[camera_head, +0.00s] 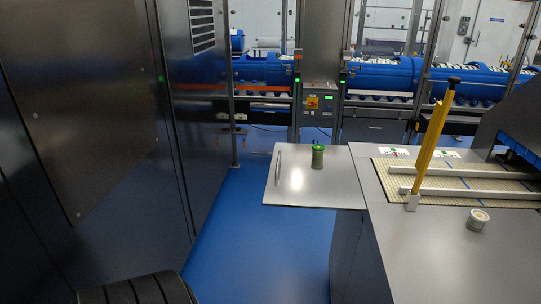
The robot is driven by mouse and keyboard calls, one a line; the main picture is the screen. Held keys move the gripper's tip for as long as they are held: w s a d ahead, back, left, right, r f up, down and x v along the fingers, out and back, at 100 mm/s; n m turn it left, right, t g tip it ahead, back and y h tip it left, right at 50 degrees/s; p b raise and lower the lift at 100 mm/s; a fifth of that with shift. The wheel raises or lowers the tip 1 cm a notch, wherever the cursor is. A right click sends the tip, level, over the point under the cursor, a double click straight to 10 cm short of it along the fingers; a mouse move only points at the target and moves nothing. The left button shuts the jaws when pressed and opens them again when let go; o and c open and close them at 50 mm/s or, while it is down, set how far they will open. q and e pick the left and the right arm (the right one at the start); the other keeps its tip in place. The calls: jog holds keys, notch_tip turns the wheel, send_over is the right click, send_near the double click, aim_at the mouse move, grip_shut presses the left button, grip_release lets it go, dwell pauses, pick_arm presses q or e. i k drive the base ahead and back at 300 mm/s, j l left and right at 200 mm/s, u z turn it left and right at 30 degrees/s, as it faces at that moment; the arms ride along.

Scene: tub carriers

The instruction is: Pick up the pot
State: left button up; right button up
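A second small pot (477,219), whitish with a pale round top, stands on the bench top at the lower right. I cannot tell which of the two the task names. Neither of my grippers is in view, and nothing is touching either pot.
The grey side shelf (295,190) carries a thin metal handle left of the green pot. A yellow upright lever (431,145) stands beside a beige mat with white rails. Dark cabinets (90,110) fill the left. Blue floor (250,235) is clear between cabinets and bench.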

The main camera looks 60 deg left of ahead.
aim_at(318, 149)
jog(key=i+l+u, duration=0.1)
jog(key=u, duration=0.4)
jog(key=i+l+u, duration=0.1)
jog(key=u, duration=0.35)
jog(key=l+u, duration=0.3)
jog(key=u, duration=0.2)
jog(key=i+l+u, duration=0.1)
jog(key=l+u, duration=0.15)
jog(key=u, duration=0.2)
jog(key=l, duration=0.6)
